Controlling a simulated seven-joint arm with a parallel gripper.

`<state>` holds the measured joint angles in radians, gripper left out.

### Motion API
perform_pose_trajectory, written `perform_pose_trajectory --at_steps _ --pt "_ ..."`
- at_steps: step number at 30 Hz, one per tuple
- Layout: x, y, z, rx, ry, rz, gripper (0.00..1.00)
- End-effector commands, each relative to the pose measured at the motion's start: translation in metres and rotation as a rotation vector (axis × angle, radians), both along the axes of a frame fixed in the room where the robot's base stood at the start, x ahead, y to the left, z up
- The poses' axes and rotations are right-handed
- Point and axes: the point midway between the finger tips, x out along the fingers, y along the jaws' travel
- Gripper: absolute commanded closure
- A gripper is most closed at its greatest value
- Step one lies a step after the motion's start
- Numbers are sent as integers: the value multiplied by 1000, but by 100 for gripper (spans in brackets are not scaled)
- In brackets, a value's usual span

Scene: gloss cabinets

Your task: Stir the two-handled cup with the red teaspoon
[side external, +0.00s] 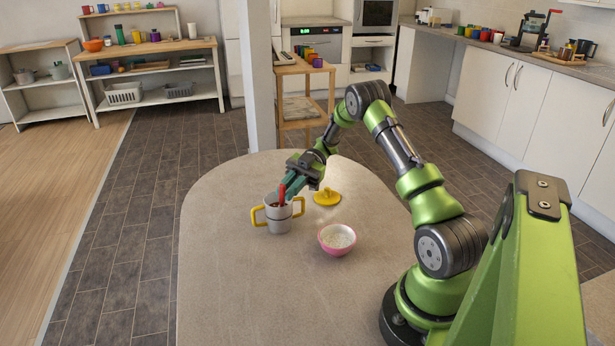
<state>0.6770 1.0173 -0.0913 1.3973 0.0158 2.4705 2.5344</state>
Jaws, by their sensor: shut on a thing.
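The two-handled cup (279,221) is grey with yellow handles on both sides and stands upright on the table. The red teaspoon (282,194) is held over the cup, with its lower part at or inside the cup's mouth. Whether its tip touches the inside is hidden. My gripper (288,186) is just above the cup's rim, reaching down from the upper right, and is shut on the red teaspoon.
The table (235,290) is clear in front and to the left. A wooden trolley (304,95) stands beyond the table.

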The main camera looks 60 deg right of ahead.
Motion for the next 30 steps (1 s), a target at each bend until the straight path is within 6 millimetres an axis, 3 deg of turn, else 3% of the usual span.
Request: perform_pose_trajectory --at_steps 6,14,22,30 --pt "11 2 -1 -2 2 4 100" --pt "6 14 0 0 1 1 100" --pt "-3 3 0 -1 -1 0 100" --pt "10 0 0 -1 0 3 100"
